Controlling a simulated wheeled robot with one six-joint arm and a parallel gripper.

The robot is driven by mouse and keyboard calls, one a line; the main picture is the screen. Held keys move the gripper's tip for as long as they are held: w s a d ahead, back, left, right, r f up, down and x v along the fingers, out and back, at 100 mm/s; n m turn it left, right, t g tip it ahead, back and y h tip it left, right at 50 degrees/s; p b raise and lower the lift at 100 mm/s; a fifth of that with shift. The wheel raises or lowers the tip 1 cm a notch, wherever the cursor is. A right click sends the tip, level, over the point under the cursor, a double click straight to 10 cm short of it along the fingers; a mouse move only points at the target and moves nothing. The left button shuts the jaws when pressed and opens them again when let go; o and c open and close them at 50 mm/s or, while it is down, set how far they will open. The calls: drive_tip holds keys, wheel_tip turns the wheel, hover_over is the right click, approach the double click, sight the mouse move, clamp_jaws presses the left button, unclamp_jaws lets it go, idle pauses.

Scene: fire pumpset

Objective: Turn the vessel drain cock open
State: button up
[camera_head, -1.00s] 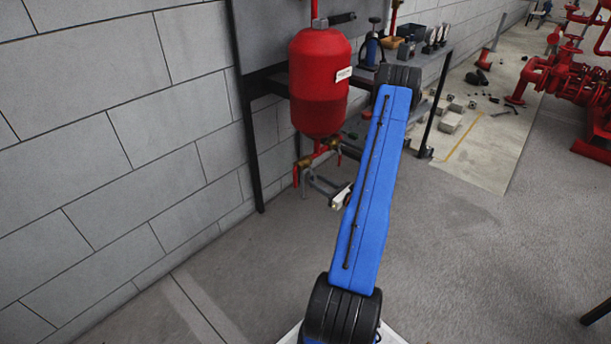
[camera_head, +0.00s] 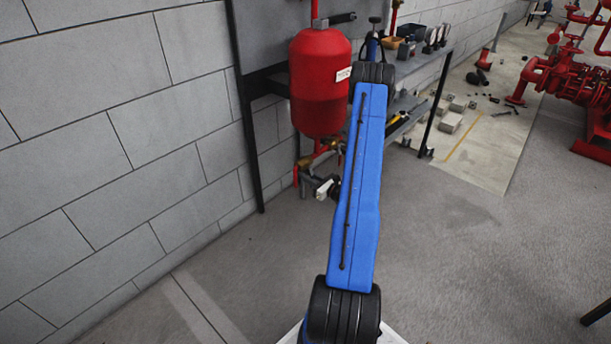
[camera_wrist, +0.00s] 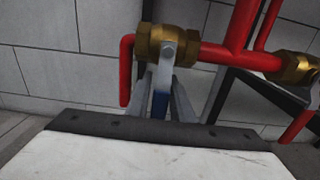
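The red vessel (camera_head: 320,90) hangs by the wall, with red pipework and brass cocks below it. In the wrist view a brass cock (camera_wrist: 168,42) sits in the red pipe, beside a downturned red outlet at its left. Its lever hangs down with a blue grip (camera_wrist: 160,105). My gripper (camera_wrist: 165,85) is under the cock, with one grey finger on each side of the lever. The fingers look spread; contact with the lever cannot be made out. In the head view my gripper (camera_head: 304,176) is small and partly merged with the pipework below the vessel.
A second brass valve (camera_wrist: 297,66) is at the right of the wrist view. The block wall (camera_head: 90,130) is close behind. A dark bench frame (camera_head: 247,130) and a shelf with tools stand by the vessel. Floor in front is clear.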

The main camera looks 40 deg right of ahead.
clamp_jaws()
drive_tip(key=shift+s+a+m, duration=0.1)
drive_tip(key=shift+a+m, duration=0.25)
drive_tip(key=shift+m, duration=0.4)
drive_tip(key=shift+a+m, duration=0.35)
drive_tip(key=shift+m, duration=0.4)
drive_tip(key=o, duration=0.5)
unclamp_jaws()
drive_tip(key=shift+d+n, duration=0.1)
drive_tip(key=shift+n, duration=0.2)
